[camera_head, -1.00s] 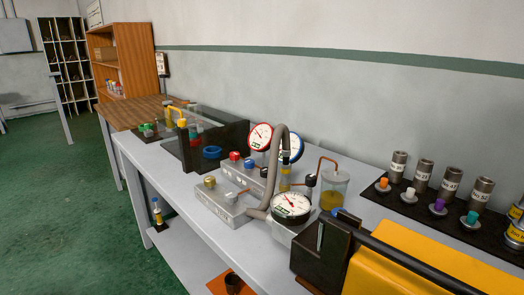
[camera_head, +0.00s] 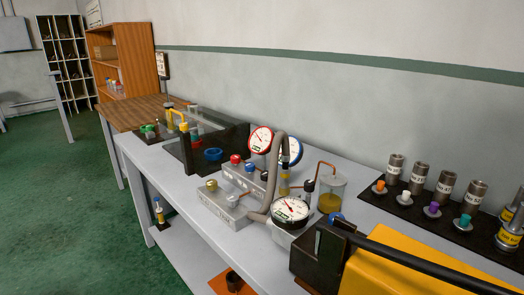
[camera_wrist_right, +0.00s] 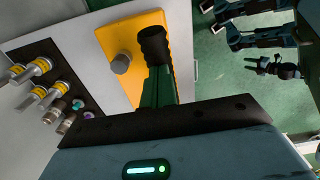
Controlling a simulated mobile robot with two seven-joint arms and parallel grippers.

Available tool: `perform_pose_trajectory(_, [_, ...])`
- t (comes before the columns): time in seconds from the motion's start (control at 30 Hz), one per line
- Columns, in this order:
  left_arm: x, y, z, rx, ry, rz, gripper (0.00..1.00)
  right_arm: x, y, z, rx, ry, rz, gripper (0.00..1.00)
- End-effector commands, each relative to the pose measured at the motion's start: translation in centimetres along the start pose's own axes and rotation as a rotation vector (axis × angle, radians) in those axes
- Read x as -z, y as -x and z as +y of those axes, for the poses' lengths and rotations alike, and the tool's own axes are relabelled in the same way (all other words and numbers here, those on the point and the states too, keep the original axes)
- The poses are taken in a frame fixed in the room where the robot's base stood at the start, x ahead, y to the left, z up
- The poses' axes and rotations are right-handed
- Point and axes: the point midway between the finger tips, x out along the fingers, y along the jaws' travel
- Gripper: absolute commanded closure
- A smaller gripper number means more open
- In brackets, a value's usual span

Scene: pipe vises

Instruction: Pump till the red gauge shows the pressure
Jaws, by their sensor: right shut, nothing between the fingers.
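The red-rimmed gauge (camera_head: 261,139) stands upright at the bench's middle, on the grey valve block (camera_head: 228,204). Its needle is too small to read surely. A blue-rimmed gauge (camera_head: 292,150) is partly behind a bent grey hose. A black-rimmed gauge (camera_head: 290,210) lies tilted in front. The yellow pump (camera_head: 425,265) with a long black bar (camera_head: 410,261) fills the lower right. In the right wrist view, my right gripper (camera_wrist_right: 158,80) is shut, its dark green fingers at the black ribbed handle (camera_wrist_right: 155,42); contact is unclear. A dark gripper-like shape, perhaps my left (camera_wrist_right: 275,68), shows at upper right.
Several grey cylinders and coloured plugs stand on a black mat (camera_head: 490,243) at right. A dark vise-like box (camera_head: 215,150) stands further left. An orange shelf unit (camera_head: 123,60) is at the back.

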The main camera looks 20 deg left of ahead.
Motion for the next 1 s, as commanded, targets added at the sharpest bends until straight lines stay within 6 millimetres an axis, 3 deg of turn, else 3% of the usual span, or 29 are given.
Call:
perform_pose_trajectory(0.6, [3.4, 1.5, -0.1, 0.005, -0.008, 0.049, 0.51, 2.0, 7.1, 0.0, -0.004, -0.001, 0.001, 1.00])
perform_pose_trajectory(1.0, [3.4, 1.5, -0.1, 0.005, -0.009, 0.049, 0.51, 2.1, 7.3, 0.0, -0.001, 0.000, 0.000, 1.00])
